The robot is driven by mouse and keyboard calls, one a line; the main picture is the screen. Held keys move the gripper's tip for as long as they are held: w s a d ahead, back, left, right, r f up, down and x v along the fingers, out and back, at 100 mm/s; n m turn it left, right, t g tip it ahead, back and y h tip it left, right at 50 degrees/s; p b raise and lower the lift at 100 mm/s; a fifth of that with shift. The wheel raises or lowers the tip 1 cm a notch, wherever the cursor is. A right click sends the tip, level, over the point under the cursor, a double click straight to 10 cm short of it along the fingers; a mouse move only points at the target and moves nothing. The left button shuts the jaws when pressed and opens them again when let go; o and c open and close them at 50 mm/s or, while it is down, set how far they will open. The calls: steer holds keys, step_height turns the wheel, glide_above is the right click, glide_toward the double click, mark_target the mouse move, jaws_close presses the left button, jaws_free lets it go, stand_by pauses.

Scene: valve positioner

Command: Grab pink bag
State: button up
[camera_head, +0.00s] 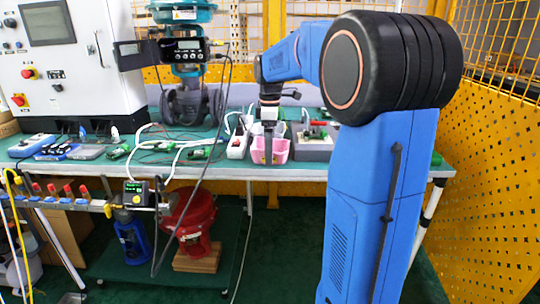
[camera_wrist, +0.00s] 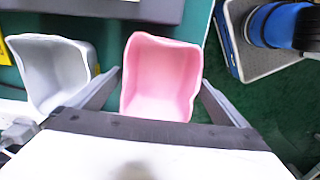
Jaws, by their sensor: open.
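The pink bag (camera_wrist: 160,80) is an open-topped, soft-edged container. In the wrist view it sits upright between the two fingers of my open gripper (camera_wrist: 160,88), with a gap visible on each side. In the head view the pink bag (camera_head: 280,152) stands near the front edge of the green table, and my gripper (camera_head: 268,150) points down at it, partly covering it. The wrist view does not show how far the fingertips reach down beside the bag.
A grey-white open container (camera_wrist: 55,70) stands left of the pink bag, close to the left finger. A grey box (camera_head: 314,148) is to its right on the green table (camera_head: 225,165).

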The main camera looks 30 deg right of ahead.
steer(key=c, duration=1.1)
steer(key=shift+o, duration=0.2)
